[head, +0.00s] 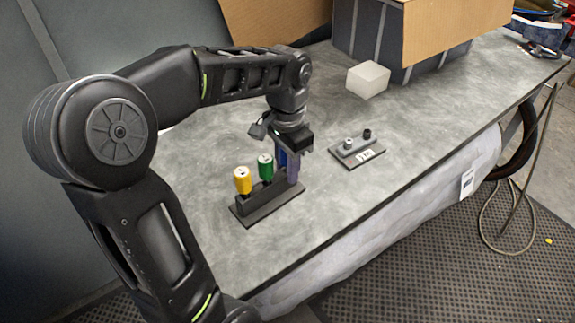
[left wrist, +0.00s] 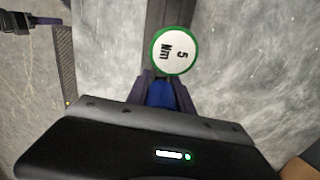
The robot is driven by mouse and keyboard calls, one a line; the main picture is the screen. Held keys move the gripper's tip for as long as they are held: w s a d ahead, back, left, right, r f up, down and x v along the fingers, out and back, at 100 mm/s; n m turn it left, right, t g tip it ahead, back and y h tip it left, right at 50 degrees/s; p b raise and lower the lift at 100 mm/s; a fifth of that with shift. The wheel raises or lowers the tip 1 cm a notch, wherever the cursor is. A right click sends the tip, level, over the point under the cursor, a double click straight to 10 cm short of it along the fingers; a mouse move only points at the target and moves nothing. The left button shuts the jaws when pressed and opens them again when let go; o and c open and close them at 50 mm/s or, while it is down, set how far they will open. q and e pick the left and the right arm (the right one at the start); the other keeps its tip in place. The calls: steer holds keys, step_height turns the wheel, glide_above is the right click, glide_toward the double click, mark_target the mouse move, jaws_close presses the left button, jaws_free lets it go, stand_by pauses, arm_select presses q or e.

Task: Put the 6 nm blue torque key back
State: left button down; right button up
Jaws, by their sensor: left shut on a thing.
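The blue torque key (head: 281,158) is at the right end of the dark key rack (head: 250,213), between the fingers of my left gripper (head: 288,170). In the left wrist view the blue key (left wrist: 160,94) shows between the two fingers, and my left gripper (left wrist: 162,98) is shut on it. Whether the key is fully seated in the rack is hidden by the fingers. The green key (head: 265,167) stands beside it, and its cap reads 5 Nm in the left wrist view (left wrist: 175,50). The yellow key (head: 243,180) stands at the rack's left end. My right gripper is not in view.
A small dark stand (head: 357,152) with a grey block and knobs lies right of the rack. A white box (head: 368,79) and a cardboard box (head: 450,30) are further back. The grey table (head: 330,200) is clear near its front edge.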

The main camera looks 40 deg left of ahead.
arm_select(q)
steer(key=shift+f, duration=0.2)
steer(key=c, duration=1.1)
jaws_free()
steer(key=shift+r, duration=0.2)
step_height(320, 180, up, 6)
steer(key=shift+r, duration=0.15)
step_height(320, 180, up, 5)
steer(key=p, duration=0.3)
steer(key=shift+r+p, duration=0.4)
steer(key=shift+p, duration=0.1)
